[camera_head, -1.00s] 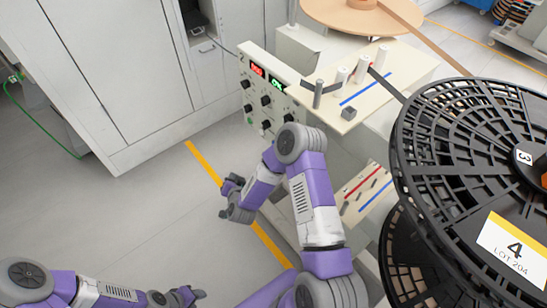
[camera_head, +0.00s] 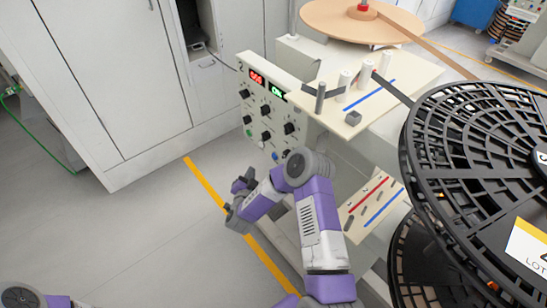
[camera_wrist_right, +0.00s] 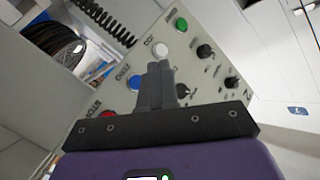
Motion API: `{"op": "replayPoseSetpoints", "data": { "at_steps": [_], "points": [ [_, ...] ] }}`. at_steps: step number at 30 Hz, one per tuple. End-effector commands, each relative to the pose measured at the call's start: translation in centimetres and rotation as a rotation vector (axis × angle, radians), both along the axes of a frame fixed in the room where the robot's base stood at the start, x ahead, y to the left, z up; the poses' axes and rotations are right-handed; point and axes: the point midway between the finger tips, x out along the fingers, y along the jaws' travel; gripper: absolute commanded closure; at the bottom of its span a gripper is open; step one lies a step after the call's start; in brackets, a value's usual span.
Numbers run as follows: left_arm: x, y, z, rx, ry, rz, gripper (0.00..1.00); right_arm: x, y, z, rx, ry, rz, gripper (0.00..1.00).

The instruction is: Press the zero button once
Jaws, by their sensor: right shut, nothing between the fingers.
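The control panel (camera_head: 268,108) with red and green displays, knobs and a row of buttons stands at the upper middle of the head view. In the right wrist view, the panel face (camera_wrist_right: 205,75) carries a green button (camera_wrist_right: 182,25), a white button (camera_wrist_right: 161,49), a blue button (camera_wrist_right: 132,83) and a partly hidden red button (camera_wrist_right: 107,114). The label beside the blue one appears to read ZERO. My right gripper (camera_head: 239,186) is shut and empty, in front of and below the panel; in the wrist view its fingertips (camera_wrist_right: 159,68) overlap the panel near the white button. Contact is not visible.
A machine top (camera_head: 385,92) with posts and a tan disc (camera_head: 360,18) lies behind the panel. Large black reels (camera_head: 480,150) stand close on the right. Grey cabinets (camera_head: 105,80) stand at left. The floor (camera_head: 120,235) before the panel is open.

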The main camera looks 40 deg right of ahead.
Motion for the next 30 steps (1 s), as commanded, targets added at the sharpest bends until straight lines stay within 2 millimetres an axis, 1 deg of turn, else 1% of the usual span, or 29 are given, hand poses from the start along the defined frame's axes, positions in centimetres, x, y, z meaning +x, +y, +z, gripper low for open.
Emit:
{"op": "replayPoseSetpoints", "data": {
  "at_steps": [1,3,9,15,21,30],
  "points": [
    [0.0,0.0,0.1,0.000,0.000,0.000,0.57,0.0,-0.9,0.0,-0.001,0.000,-0.005,1.00],
    [0.0,0.0,0.1,0.000,0.000,0.000,0.57,0.1,-1.9,0.1,-0.001,0.000,-0.006,1.00],
    [0.0,0.0,0.3,0.000,0.000,0.000,0.57,0.3,-4.7,0.0,-0.001,0.000,-0.004,1.00],
    [0.0,0.0,0.0,0.000,0.000,0.000,0.57,0.5,-6.5,0.0,-0.001,0.000,0.000,1.00],
    [0.0,0.0,0.0,0.000,0.000,0.000,0.57,0.6,-7.2,0.0,0.000,0.000,0.000,1.00],
    [0.0,0.0,0.0,0.000,0.000,0.000,0.57,0.6,-7.2,0.0,0.000,0.000,0.000,1.00]
  ]
}}
